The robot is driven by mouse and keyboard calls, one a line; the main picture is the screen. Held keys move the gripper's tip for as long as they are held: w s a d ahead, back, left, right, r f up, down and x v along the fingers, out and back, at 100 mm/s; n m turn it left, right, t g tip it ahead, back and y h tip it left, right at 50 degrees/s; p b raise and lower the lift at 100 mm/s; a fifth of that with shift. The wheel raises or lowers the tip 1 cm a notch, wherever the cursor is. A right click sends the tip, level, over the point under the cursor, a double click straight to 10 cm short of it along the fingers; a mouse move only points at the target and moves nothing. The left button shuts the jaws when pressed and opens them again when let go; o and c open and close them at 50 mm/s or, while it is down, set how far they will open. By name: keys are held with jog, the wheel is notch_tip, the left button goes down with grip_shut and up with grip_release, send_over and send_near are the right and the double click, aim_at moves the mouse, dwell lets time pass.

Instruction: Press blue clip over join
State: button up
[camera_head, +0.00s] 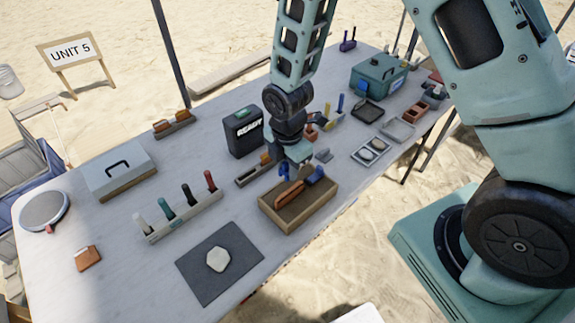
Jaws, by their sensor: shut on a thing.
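My gripper (303,167) points down over the back edge of a wooden tray (314,216) with a dark bed. Small blue pieces show on both sides of its fingertips. The blue clip (316,175) seems to be the right one, at the fingers, and my gripper looks shut on it. The left blue piece (283,171) is by the tray's back edge. An orange-brown piece (289,194) lies in the tray, just below and left of the gripper. The join cannot be made out at this size, nor whether the clip touches it.
A rack of coloured-handled tools (183,228) and a dark mat (236,282) with a pale stone (218,259) lie left of the tray. A black READY box (242,131) stands behind. A teal case (379,75) and shallow trays (397,130) are right.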

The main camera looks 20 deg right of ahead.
jog(key=b, duration=0.4)
send_over(287, 197)
jog(key=shift+w+d+f, duration=0.15)
jog(key=shift+w+f, duration=0.05)
jog(key=shift+f, duration=1.25)
jog(key=shift+w+d+f, duration=0.1)
jog(key=shift+w+f, duration=0.05)
jog(key=shift+f, duration=1.3)
jog(key=shift+f+b, duration=0.9)
jog(key=shift+f, duration=0.5)
jog(key=o, duration=1)
jog(key=shift+r, duration=0.1)
notch_tip(287, 197, up, 17)
jog(key=shift+s+r, duration=0.1)
jog(key=s+a+r+m, duration=0.2)
jog(key=s+m, duration=0.2)
jog(key=s, duration=0.2)
jog(key=s+a+r+m, duration=0.2)
jog(key=s+m, duration=0.3)
jog(key=s, duration=0.2)
jog(key=s+a+r+m, duration=0.2)
jog(key=s+m, duration=0.3)
jog(key=s, duration=0.2)
jog(key=shift+a+r+y, duration=0.15)
jog(key=shift+r+y, duration=0.1)
jog(key=shift+y, duration=0.05)
